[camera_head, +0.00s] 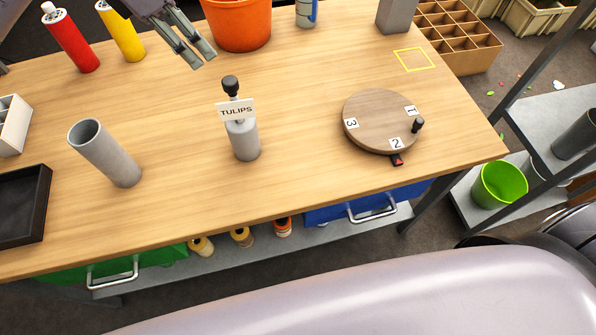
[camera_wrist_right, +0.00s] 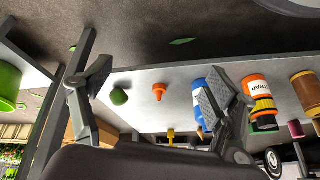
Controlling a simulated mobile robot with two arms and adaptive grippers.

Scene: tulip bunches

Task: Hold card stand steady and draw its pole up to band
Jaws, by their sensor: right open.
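The card stand (camera_head: 245,141) stands upright on the wooden table, with a grey cylindrical base. A white card reading TULIPS (camera_head: 237,110) is on its front, and a black knob (camera_head: 231,85) tops its pole. The card hides most of the pole, and I cannot make out a band. My left gripper (camera_head: 204,61) is above the table at the top of the head view, beyond and left of the stand; its fingers are apart, with nothing between them. My right gripper (camera_wrist_right: 166,88) is open and empty in the right wrist view, away from the stand.
A grey tube (camera_head: 104,154) stands left of the stand. A round numbered wooden disc (camera_head: 378,118) lies to the right. An orange bucket (camera_head: 237,22), a red bottle (camera_head: 70,38) and a yellow bottle (camera_head: 121,31) stand behind. Bare tabletop surrounds the stand.

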